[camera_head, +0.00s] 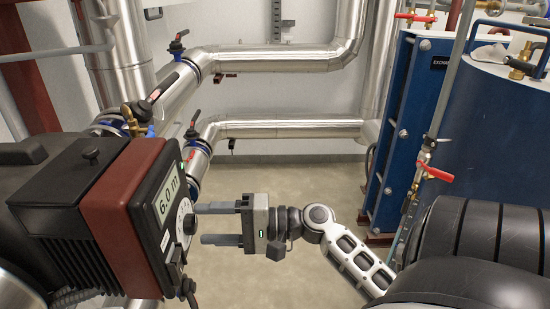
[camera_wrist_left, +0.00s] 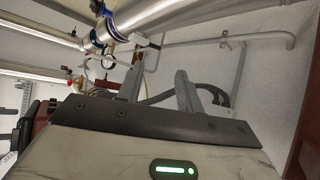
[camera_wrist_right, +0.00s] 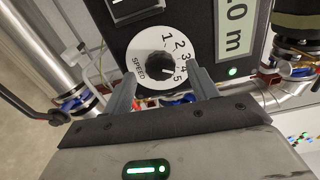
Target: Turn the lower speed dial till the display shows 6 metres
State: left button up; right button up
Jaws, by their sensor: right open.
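The pump's display (camera_head: 167,196) in the head view reads 6.0 m, and its right end (camera_wrist_right: 236,28) shows in the right wrist view. Below it on the control face is the white speed dial (camera_head: 184,212) with a black knob. In the right wrist view the dial (camera_wrist_right: 144,38) carries numbers up to 5, and the pale mark on the knob (camera_wrist_right: 160,66) points near 5. My right gripper (camera_head: 198,223) is open in front of the dial, its fingers on either side of the knob's line. My left gripper (camera_wrist_left: 158,82) shows only in its own wrist view, open and empty.
The pump's red-brown and black housing (camera_head: 125,215) fills the left. Silver insulated pipes (camera_head: 290,128) run behind. A blue plate exchanger (camera_head: 410,120) and a blue tank (camera_head: 490,130) stand at the right. The floor (camera_head: 300,190) between is clear.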

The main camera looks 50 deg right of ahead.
jog(key=b+v, duration=0.2)
jog(key=v, duration=1.2)
jog(key=shift+s+d+b, duration=0.25)
jog(key=shift+b, duration=0.05)
jog(key=w+a+f+n+g+h, duration=0.1)
jog(key=a+f+n+g+h, duration=0.3)
jog(key=f, duration=0.6)
jog(key=a+f+g+h, duration=0.1)
jog(key=a+f+h, duration=0.1)
jog(key=a+f, duration=0.6)
jog(key=a+f+n+t+h, duration=0.1)
jog(key=a+f+n+h, duration=0.1)
jog(key=a+n, duration=0.6)
jog(key=a+f, duration=0.1)
jog(key=a, duration=0.1)
jog(key=shift+a+n+t, duration=0.35)
jog(key=shift+n+t, duration=0.05)
jog(key=shift+s, duration=0.15)
